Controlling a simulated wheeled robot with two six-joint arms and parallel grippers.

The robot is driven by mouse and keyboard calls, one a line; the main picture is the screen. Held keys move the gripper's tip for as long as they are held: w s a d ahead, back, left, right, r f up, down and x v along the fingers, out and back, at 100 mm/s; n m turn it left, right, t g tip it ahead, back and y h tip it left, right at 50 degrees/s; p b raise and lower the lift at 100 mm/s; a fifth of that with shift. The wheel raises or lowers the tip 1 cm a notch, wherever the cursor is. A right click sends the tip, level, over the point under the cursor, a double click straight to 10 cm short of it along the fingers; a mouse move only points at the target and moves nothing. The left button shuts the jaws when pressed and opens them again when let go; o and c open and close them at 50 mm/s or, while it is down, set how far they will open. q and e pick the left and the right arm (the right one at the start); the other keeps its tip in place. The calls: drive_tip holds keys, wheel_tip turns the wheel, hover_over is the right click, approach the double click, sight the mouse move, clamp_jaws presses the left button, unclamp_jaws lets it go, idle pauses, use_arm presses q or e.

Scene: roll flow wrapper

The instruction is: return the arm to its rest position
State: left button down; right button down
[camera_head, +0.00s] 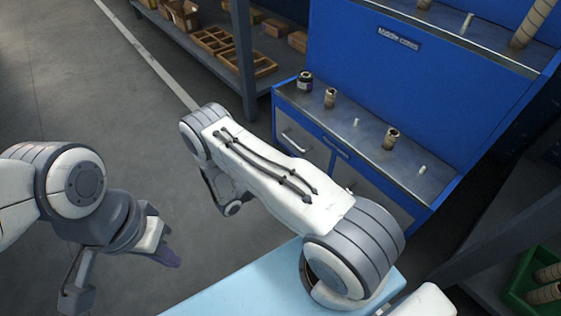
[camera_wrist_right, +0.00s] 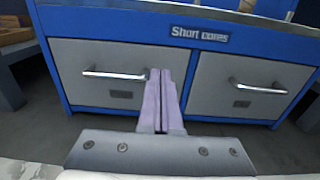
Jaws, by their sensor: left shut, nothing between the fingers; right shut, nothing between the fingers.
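My left gripper (camera_head: 168,258) hangs over the bare floor at the lower left of the head view. Its purple fingers are shut and hold nothing. My right arm stretches across the middle of the head view, bent at the elbow, and its gripper is hidden there. In the right wrist view my right gripper (camera_wrist_right: 160,85) has its two purple fingers pressed together, with nothing between them. It points at the blue cabinet front (camera_wrist_right: 195,30) with the "Short cores" label (camera_wrist_right: 199,35), between two drawer handles. I cannot tell how far its tips are from the front.
A shelf with wooden trays (camera_head: 250,65) is behind. A green crate (camera_head: 520,290) is at the lower right. The floor at left is clear.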

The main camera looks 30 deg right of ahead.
drive_tip(key=shift+s+a+p, duration=0.15)
drive_tip(key=shift+a+p, duration=0.05)
drive_tip(key=shift+a, duration=0.6)
drive_tip(key=shift+s+a+p, duration=0.15)
drive_tip(key=shift+a, duration=0.65)
drive_tip(key=s+a+r+m+g+y+p, duration=0.2)
drive_tip(key=a+r, duration=0.1)
drive_tip(key=r, duration=0.4)
drive_tip(key=s+a+r+m+g+y+p, duration=0.1)
drive_tip(key=a+r+m+y+p, duration=0.15)
drive_tip(key=r, duration=0.45)
drive_tip(key=s+a+r+m+g+y+p, duration=0.1)
drive_tip(key=s+a+r+m+g+p, duration=0.15)
drive_tip(key=r, duration=0.55)
drive_tip(key=s+a+r+m+t+y+p, duration=0.1)
drive_tip(key=s+a+r+m+y+p, duration=0.3)
drive_tip(key=s+a+r+y, duration=0.55)
drive_tip(key=s+a+r+m+t+y+p, duration=0.2)
drive_tip(key=s+a+r+y+p, duration=0.35)
drive_tip(key=r, duration=0.75)
wheel_tip(320, 180, up, 37)
drive_tip(key=s+a+h+p, duration=0.1)
drive_tip(key=p, duration=3.7)
drive_tip(key=shift+s+a+f+n+h, duration=0.15)
drive_tip(key=shift+s+n+h, duration=0.15)
drive_tip(key=shift+s+h, duration=0.05)
